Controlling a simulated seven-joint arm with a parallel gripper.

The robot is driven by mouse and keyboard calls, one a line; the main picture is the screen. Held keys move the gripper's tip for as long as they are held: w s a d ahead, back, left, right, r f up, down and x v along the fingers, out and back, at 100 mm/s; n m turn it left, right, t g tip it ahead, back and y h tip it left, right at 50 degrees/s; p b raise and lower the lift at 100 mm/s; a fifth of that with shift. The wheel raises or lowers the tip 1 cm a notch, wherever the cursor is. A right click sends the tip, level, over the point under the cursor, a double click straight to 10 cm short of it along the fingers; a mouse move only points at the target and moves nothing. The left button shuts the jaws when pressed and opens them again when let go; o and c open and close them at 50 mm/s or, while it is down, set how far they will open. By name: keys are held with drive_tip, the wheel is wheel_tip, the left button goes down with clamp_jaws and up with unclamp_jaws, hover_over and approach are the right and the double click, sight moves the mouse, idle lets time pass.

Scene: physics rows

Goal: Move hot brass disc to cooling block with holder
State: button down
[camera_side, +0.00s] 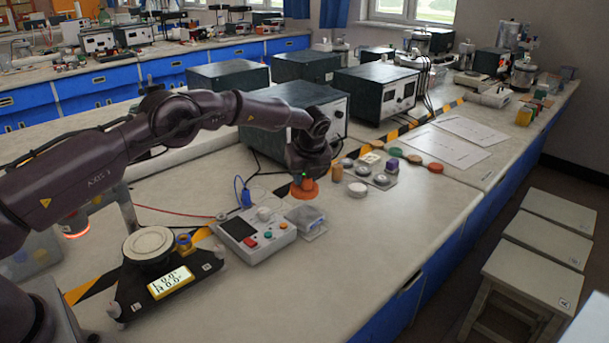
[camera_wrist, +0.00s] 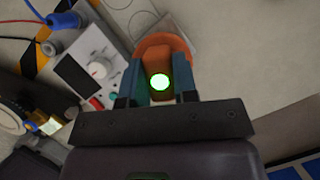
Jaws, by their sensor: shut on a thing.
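My gripper (camera_side: 303,180) points down over the bench, right of the grey control box. Its fingers are shut on the upright orange-brown handle of a holder (camera_side: 304,191) with a wide round orange base. In the wrist view the handle (camera_wrist: 157,62) stands between the two blue-grey fingers (camera_wrist: 160,82), with a bright green spot on it. The round base (camera_wrist: 165,42) spreads out beyond them. Whether the base touches the bench, or a brass disc is under it, I cannot tell. A grey block (camera_side: 306,219), perhaps the cooling block, sits just in front of the holder.
The control box (camera_side: 252,234) has a screen, knob and red button. Left of it is a black stand (camera_side: 162,277) with a round plate and lit display. A glowing orange ring (camera_side: 76,232) shows near my arm. Small discs and blocks (camera_side: 383,180) lie to the right. The front bench is clear.

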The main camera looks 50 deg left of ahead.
sight(305, 190)
idle(0.4)
drive_tip(key=shift+f, duration=2.35)
drive_tip(key=shift+f, duration=0.75)
idle(0.4)
drive_tip(key=shift+r, duration=3.55)
